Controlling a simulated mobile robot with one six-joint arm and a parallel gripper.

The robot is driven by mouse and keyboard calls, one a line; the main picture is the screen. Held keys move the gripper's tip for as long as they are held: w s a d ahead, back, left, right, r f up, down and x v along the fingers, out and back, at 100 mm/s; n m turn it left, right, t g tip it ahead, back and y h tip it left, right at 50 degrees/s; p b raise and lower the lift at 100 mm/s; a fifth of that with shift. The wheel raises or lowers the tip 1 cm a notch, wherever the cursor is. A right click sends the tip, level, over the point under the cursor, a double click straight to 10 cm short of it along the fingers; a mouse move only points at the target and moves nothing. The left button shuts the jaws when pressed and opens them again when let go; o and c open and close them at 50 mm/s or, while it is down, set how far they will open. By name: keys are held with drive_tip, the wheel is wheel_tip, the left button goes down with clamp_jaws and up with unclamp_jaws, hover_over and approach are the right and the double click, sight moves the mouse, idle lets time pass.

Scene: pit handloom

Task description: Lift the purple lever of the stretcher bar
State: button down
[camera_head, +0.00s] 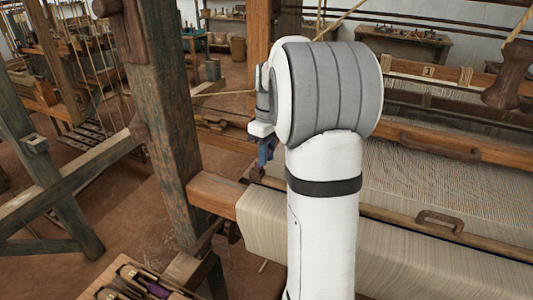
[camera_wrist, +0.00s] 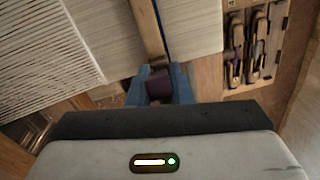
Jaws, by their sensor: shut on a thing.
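The purple lever (camera_wrist: 159,87) shows in the wrist view between the blue fingers of my gripper (camera_wrist: 160,76). My gripper is shut on it. The stretcher bar (camera_wrist: 147,28) is a narrow wooden strip running from the lever to the top of the wrist view, with pale cloth on both sides. In the head view my gripper (camera_head: 266,150) shows only in part, at the left edge of the cloth, beside my arm.
Cream cloth (camera_head: 264,226) wraps the front beam. A thick wooden post (camera_head: 163,110) stands close left of my arm. A wooden tray holds several shuttles (camera_wrist: 257,45), right in the wrist view. A wooden handle (camera_head: 440,221) lies on the cloth at right. Floor shows at left.

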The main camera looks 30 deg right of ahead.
drive_tip(key=shift+s+d+f+b, duration=0.2)
drive_tip(key=shift+f+b, duration=0.1)
drive_tip(key=shift+b, duration=0.4)
drive_tip(key=shift+s+d+t+y+b, duration=0.1)
drive_tip(key=shift+t+y+b, duration=0.3)
drive_tip(key=shift+t+b, duration=0.1)
drive_tip(key=shift+r, duration=0.15)
drive_tip(key=c, duration=1.3)
unclamp_jaws()
drive_tip(key=r, duration=0.5)
drive_tip(key=d+r, duration=0.1)
drive_tip(key=r, duration=0.1)
drive_tip(key=shift+s+r, duration=0.25)
drive_tip(key=shift+r, duration=0.05)
